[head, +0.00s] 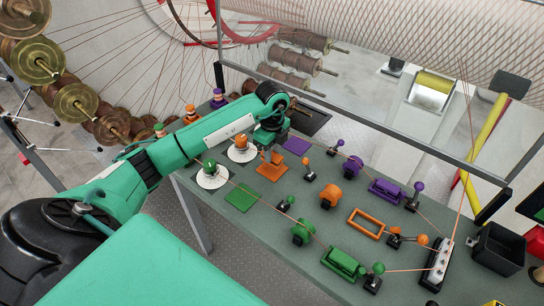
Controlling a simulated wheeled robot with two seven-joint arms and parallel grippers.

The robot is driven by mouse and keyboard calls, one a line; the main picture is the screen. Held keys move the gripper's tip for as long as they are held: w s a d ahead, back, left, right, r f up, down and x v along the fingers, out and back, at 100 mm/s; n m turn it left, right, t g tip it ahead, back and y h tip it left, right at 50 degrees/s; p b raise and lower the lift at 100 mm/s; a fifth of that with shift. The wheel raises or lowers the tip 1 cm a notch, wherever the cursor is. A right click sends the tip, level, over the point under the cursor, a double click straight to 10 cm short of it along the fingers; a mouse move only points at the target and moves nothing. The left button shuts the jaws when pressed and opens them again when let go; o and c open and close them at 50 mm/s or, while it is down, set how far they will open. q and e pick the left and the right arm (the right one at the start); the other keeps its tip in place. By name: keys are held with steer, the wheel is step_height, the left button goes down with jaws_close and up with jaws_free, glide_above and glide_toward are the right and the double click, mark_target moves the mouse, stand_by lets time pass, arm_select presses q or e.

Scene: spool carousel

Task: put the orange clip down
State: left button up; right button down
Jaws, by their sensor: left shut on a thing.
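My left gripper (275,152) reaches over the table from the left and points down above the orange pad (271,174). It is shut on the orange clip (271,159), which is small and partly hidden by the fingers. The clip is at or just above the pad; I cannot tell whether it touches. The pad lies between a purple pad (297,146) and a green pad (242,198). My right gripper is out of view.
Green (209,167) and orange (241,143) spools sit on white discs left of the pads. An orange frame (367,223) lies between a purple part (385,191) and a green part (344,262). Levers and knobs crowd the table's right; a black bin (498,248) stands there. Threads cross the table.

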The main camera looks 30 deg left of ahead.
arm_select(q)
step_height(320, 180, down, 3)
steer(key=shift+r+p, duration=0.2)
steer(key=shift+p, duration=0.2)
steer(key=shift+f, duration=0.3)
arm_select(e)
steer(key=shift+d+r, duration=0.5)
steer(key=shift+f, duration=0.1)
arm_select(q)
steer(key=o, duration=1)
steer(key=shift+f, duration=0.1)
step_height(320, 180, up, 11)
steer(key=b, duration=0.4)
steer(key=shift+r, duration=0.65)
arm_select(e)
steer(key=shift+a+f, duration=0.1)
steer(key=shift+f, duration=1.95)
arm_select(q)
steer(key=shift+f, duration=0.1)
